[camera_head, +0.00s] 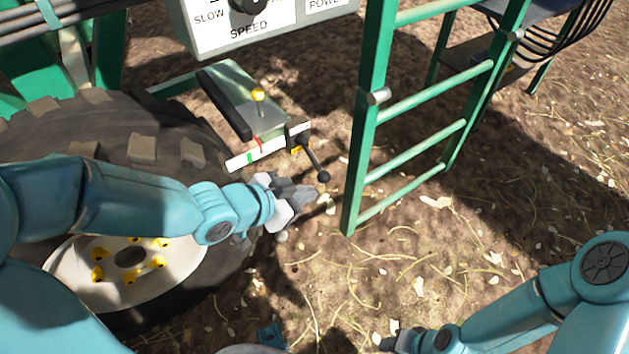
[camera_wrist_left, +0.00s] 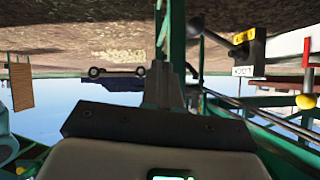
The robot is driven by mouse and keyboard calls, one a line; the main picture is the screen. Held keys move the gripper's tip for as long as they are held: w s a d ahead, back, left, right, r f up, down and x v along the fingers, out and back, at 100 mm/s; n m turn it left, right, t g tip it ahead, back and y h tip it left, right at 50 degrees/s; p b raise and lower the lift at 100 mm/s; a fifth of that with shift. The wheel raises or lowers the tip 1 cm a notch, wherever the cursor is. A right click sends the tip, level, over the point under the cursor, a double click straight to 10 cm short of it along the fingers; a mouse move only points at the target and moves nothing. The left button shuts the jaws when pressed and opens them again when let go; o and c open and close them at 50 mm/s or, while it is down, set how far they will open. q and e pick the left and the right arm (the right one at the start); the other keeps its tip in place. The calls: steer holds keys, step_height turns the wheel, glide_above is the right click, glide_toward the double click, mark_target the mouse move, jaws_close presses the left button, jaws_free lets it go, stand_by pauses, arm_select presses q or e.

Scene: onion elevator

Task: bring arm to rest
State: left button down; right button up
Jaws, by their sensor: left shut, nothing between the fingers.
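My left arm comes in from the left over the big tyre. Its gripper (camera_head: 306,195) is shut and empty, just below the black-knobbed lever (camera_head: 324,177) and apart from it as far as I can tell. In the left wrist view the shut fingers (camera_wrist_left: 163,88) point away from the camera, and the lever's black knob (camera_wrist_left: 196,25) shows up and right of them. My right arm reaches in from the lower right. Its gripper (camera_head: 395,341) is low at the bottom edge, small and dark, and its jaws cannot be made out.
A green ladder (camera_head: 368,120) stands right of the left gripper. The large tyre (camera_head: 140,150) is behind my left arm. A control box (camera_head: 245,25) marked SPEED hangs above, and a small panel with a yellow-knobbed lever (camera_head: 258,95) sits below it. Bare ground (camera_head: 430,240) lies between the arms.

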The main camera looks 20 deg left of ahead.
arm_select(q)
steer(key=shift+s+a+r, duration=0.25)
steer(key=shift+s+r, duration=0.1)
steer(key=shift+s, duration=0.4)
steer(key=s+d+f+n+g+y, duration=0.1)
steer(key=s+f+n+g, duration=0.3)
steer(key=f, duration=0.6)
steer(key=s+d+f+n+g, duration=0.1)
steer(key=s+f+n+g, duration=0.15)
steer(key=s+f, duration=0.5)
steer(key=s+d+f+n+g+y, duration=0.1)
steer(key=s+f+n+g, duration=0.25)
steer(key=f, duration=0.75)
step_height(320, 180, up, 27)
steer(key=p, duration=2.7)
steer(key=shift+w+f+n+t, duration=0.15)
steer(key=shift+w+n+t, duration=0.15)
steer(key=shift+w+t, duration=0.1)
